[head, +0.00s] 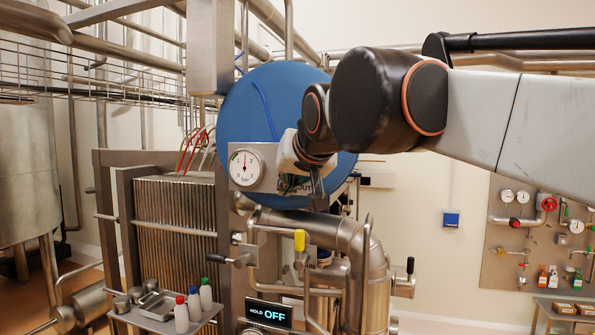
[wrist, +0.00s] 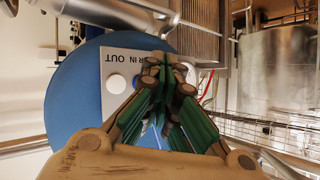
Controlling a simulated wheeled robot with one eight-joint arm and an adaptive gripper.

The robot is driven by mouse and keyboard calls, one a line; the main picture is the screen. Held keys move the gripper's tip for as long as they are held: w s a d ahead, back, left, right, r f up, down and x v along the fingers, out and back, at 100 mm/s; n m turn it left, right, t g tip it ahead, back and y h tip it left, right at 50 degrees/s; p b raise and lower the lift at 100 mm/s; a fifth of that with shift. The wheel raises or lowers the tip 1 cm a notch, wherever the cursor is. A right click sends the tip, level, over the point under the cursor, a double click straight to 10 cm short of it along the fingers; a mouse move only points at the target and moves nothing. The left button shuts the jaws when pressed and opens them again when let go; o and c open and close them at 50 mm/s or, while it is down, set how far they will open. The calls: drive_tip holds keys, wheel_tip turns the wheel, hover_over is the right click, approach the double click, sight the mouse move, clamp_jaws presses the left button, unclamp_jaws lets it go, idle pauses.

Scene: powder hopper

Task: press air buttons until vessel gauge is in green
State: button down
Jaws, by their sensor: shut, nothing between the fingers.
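The round vessel gauge (head: 246,167) has a white dial and a thin needle that appears to point roughly upward. Its colour zones are too small to read. It sits on a pale panel (head: 270,185) in front of the big blue disc (head: 245,110). In the wrist view the panel (wrist: 113,63) appears upside down with the words IN and OUT. A white round button (wrist: 116,83) shows below OUT; the area by IN is mostly covered by my fingers. My gripper (wrist: 164,62) is shut and empty, fingertips over the panel near IN. I cannot tell whether they touch it.
A display (head: 268,314) reads HOLD OFF. A plate stack (head: 175,215) and a shelf with capped bottles (head: 193,305) are at left. A wall board (head: 540,235) with gauges is at right.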

drive_tip(key=w+d, duration=0.2)
drive_tip(key=w, duration=0.6)
drive_tip(key=shift+d, duration=0.4)
idle(1.1)
drive_tip(key=shift+w+d+p, duration=0.15)
drive_tip(key=shift+w+p, duration=0.2)
drive_tip(key=shift+w+d, duration=0.15)
drive_tip(key=shift+w, duration=0.15)
idle(0.7)
idle(4.0)
drive_tip(key=shift+s+a, duration=0.3)
drive_tip(key=shift+s, duration=0.45)
